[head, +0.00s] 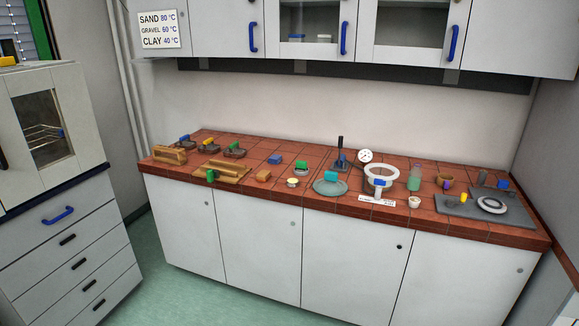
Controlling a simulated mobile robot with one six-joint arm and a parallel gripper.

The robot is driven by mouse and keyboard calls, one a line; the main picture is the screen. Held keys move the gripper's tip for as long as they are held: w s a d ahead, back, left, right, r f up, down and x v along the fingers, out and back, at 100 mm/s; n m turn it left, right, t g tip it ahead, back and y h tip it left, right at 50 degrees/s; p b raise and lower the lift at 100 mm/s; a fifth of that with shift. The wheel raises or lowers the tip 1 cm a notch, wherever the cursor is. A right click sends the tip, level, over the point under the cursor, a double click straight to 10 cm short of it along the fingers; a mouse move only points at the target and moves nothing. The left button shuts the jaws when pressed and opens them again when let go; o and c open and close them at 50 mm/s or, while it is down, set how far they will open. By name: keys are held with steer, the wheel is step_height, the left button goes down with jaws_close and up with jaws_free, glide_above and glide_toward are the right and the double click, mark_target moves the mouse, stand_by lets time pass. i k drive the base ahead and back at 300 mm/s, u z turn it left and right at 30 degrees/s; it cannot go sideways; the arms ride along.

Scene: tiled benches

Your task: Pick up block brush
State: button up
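I cannot tell for sure which object is the block brush. A small tan block (263,176) lies near the front edge of the red tiled bench top (330,203), left of centre. A larger tan wooden piece (168,155) lies at the bench's left end. Both are small here and no bristles can be made out. My gripper is not in view.
Cabinets (223,27) hang above. Green floor (230,292) is clear in front.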

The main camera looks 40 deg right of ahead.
mark_target(302, 165)
steer(key=u, duration=0.15)
steer(key=i, duration=1.35)
steer(key=z, duration=0.4)
